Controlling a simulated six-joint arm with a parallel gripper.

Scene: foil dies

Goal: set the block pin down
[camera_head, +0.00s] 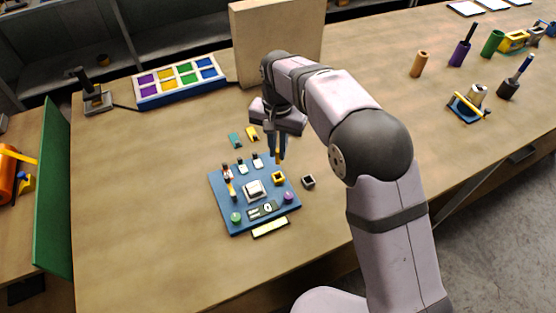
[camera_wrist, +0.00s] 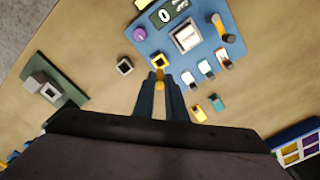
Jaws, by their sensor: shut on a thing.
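My gripper (camera_head: 277,148) is above the right back part of a blue board (camera_head: 271,194). In the wrist view my gripper (camera_wrist: 160,84) is shut on a slim orange-yellow pin (camera_wrist: 161,78), taken as the block pin. The pin also shows below the fingers in the head view (camera_head: 277,158). A yellow square socket with a dark opening (camera_head: 279,178) sits on the board, just below the pin. In the wrist view the socket (camera_wrist: 157,60) lies right beyond the pin's tip. I cannot tell whether the pin touches it. The fingers hide the pin's upper part.
A dark square ring (camera_head: 308,181) lies on the table right of the board. Teal (camera_head: 235,140) and yellow (camera_head: 252,133) pieces lie behind it. A white square block (camera_head: 254,189) and several small parts stand on the board. The left front table is clear.

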